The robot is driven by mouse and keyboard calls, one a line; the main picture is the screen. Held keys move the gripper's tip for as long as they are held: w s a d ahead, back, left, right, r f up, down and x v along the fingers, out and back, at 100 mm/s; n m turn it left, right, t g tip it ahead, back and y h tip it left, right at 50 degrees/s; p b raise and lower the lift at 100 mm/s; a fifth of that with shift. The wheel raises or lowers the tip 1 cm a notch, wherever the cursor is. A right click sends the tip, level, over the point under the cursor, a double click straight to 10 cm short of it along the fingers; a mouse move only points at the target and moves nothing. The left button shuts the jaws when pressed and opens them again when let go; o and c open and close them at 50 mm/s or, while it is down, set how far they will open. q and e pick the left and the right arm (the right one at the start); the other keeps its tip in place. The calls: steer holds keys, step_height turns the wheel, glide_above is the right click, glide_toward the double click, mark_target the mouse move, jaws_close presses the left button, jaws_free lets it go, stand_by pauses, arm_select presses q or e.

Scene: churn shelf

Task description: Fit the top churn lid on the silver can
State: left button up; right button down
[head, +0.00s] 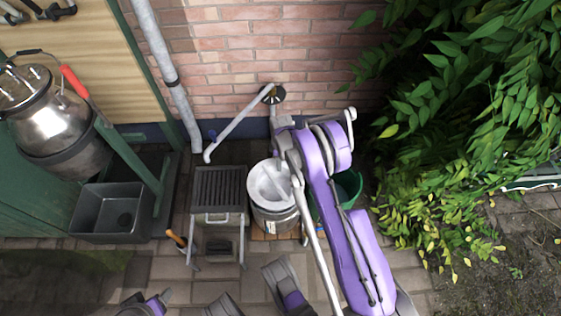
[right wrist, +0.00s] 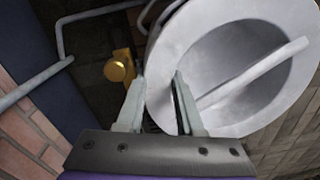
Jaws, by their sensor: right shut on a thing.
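A pale grey lid (head: 268,180), dished with a bar across it, lies over the mouth of the silver can (head: 275,218) in the head view. I cannot tell whether it is fully seated. The lid fills the right of the right wrist view (right wrist: 235,120). My right gripper (right wrist: 158,80) is at the lid's near rim, its two fingers on either side of the rim and shut on it. In the head view my right arm hides the can's right side. Parts at the bottom left look like my left gripper (head: 150,303); its jaws are not clear.
A slatted metal stand (head: 218,185) is close left of the can, and a green bucket (head: 348,187) is to its right. A steel milking pail (head: 50,120) and a grey basin (head: 110,212) are at left. A brick wall (head: 240,60) and downpipe stand behind.

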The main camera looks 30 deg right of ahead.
steer(key=shift+f, duration=0.4)
steer(key=shift+f, duration=0.75)
